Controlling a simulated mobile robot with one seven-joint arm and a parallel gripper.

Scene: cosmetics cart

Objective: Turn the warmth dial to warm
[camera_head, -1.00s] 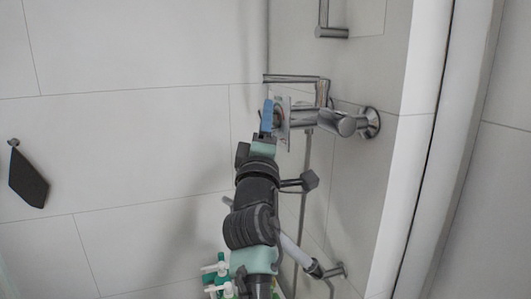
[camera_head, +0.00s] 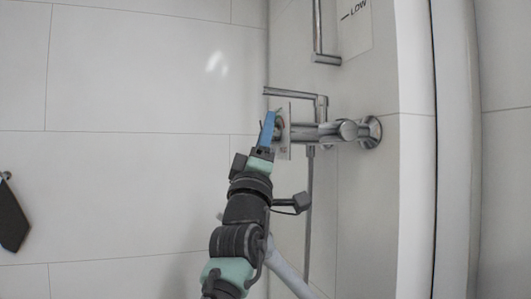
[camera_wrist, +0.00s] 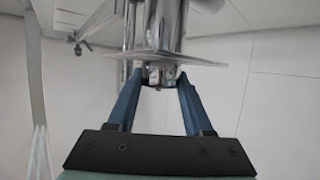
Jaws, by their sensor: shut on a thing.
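A chrome mixer bar (camera_head: 322,131) is fixed to the shower wall, with a thin plate (camera_head: 287,140) at its left end. The warmth dial is most likely the small metal knob (camera_wrist: 160,76) just past the plate in the wrist view. My gripper (camera_head: 272,119) is at that left end. Its two blue fingers (camera_wrist: 158,84) close in on the knob from both sides and grip it. The fingers partly hide the knob in the head view, and I cannot read its marks or its setting.
A hose (camera_head: 309,200) hangs below. A dark item (camera_head: 12,217) hangs at far left.

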